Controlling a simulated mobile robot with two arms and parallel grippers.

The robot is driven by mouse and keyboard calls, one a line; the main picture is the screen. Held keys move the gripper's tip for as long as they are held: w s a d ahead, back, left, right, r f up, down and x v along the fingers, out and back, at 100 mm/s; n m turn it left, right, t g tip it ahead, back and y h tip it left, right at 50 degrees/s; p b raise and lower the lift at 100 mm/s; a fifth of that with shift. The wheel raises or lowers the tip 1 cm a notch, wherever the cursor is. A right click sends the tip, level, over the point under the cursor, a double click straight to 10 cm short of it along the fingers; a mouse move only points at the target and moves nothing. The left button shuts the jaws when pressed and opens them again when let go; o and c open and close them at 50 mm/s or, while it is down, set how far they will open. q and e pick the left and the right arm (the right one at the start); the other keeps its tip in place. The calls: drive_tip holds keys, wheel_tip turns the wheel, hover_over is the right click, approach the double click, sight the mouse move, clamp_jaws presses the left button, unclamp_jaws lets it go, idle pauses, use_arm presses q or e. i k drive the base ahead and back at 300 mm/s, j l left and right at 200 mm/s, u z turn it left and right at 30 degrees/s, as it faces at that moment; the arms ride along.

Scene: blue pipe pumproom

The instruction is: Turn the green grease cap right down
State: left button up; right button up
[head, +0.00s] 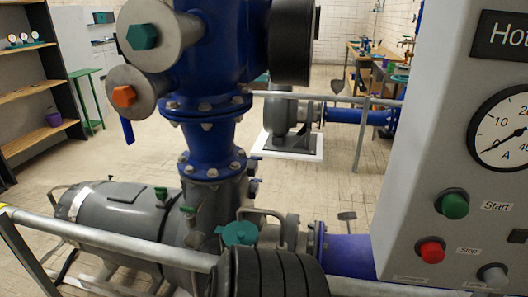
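A teal-green cap (238,233) with small lugs on its rim sits on the grey pump body, low in the middle of the head view. Two smaller green caps stand further left on the grey machinery: one on top (161,193) and one beside it (189,211). I cannot tell from this view which of these is the grease cap, or how far any is screwed down. A black ribbed round part in front hides what lies below the teal cap.
A grey rail (110,240) crosses in front of the pump. Blue flanged pipework (210,135) rises behind, bearing a green hex (142,37) and an orange hex (123,97). A control panel (410,180) with a gauge fills the right.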

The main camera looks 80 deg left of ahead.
sight(162, 193)
drive_tip(key=u, duration=3.6)
drive_tip(key=i+j, duration=0.15)
drive_tip(key=z, duration=0.05)
